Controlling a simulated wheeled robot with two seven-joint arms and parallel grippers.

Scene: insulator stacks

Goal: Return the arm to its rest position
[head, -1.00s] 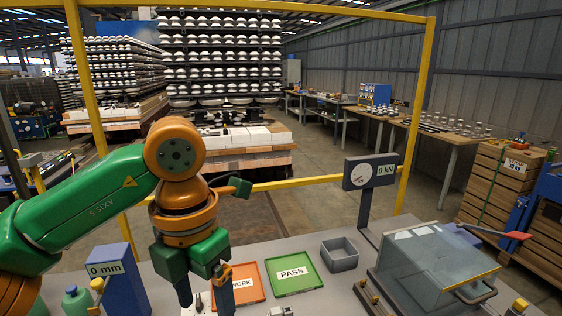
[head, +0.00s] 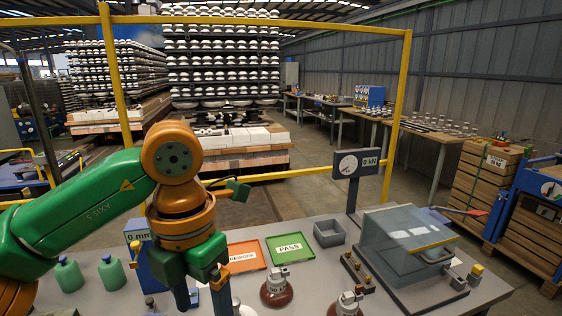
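My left arm comes in from the left, green and orange. Its gripper (head: 202,293) hangs down over the near left part of the grey bench (head: 318,273). Its two dark fingers stand apart, with a gap between them and nothing seen held in it. A white rounded thing shows just beyond and below the fingers, partly hidden. My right arm and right gripper are not in the view.
Brown insulators (head: 276,292) stand at the bench front. An orange REWORK tray (head: 232,266), a green PASS tray (head: 289,261) and a grey bin (head: 329,233) lie behind. A clear-covered test box (head: 405,245) is right, a gauge (head: 358,164) behind, green bottles (head: 110,272) left.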

